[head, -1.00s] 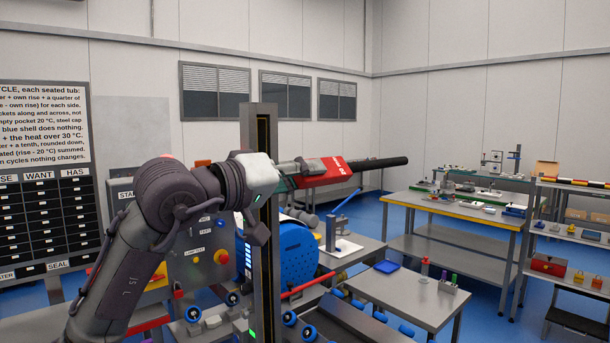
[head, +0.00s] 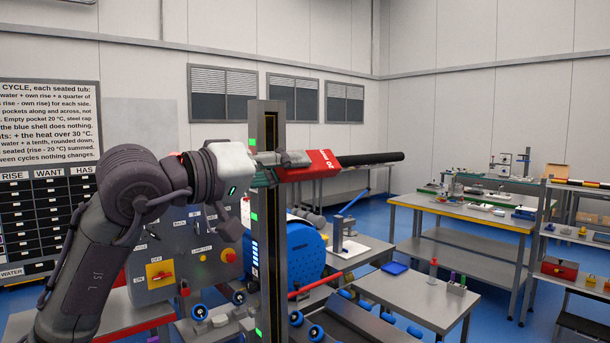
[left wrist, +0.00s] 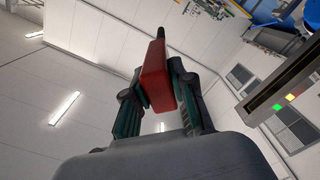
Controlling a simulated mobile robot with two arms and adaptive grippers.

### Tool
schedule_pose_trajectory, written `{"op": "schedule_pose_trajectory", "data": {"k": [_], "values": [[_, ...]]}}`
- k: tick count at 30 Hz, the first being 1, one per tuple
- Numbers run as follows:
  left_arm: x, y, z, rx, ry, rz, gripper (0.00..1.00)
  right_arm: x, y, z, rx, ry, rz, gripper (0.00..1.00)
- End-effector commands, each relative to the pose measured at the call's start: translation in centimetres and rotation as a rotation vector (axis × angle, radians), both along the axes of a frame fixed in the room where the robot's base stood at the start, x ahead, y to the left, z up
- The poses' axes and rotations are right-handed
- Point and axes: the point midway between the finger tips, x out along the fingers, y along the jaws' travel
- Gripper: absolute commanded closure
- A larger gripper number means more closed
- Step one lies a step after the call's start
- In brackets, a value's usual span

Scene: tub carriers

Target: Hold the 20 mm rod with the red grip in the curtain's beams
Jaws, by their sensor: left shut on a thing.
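My left gripper (head: 283,168) is shut on the red grip (head: 318,165) of a dark rod (head: 372,158). The rod is held nearly level and points right in the head view. In the left wrist view, the red grip (left wrist: 155,80) stands between the fingers, with the dark rod end (left wrist: 160,32) beyond it. The grey curtain post (head: 270,220) rises upright, with green lights along its left edge. My gripper's fingers cross in front of it in the head view. In the left wrist view the post (left wrist: 280,92) is apart from the gripper, at right. My right gripper is out of view.
Below the rod are a blue round-fronted machine (head: 300,250), a grey table (head: 425,295) with small items and blue rollers (head: 316,334). A control box with a yellow switch (head: 160,272) stands behind my arm. Workbench and shelf stand at right. The air around the rod's tip looks clear.

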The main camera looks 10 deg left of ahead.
Motion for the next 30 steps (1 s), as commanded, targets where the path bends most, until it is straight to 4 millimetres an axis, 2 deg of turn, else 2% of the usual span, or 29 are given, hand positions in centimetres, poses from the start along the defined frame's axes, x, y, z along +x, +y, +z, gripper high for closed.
{"op": "schedule_pose_trajectory", "data": {"k": [9,30], "values": [[-3.1,2.5,-0.1,0.001,-0.004,0.003,1.0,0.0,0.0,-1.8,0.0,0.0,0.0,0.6],[-9.7,7.6,-0.1,-0.001,-0.002,0.002,1.0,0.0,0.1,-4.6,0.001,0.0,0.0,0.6]]}}
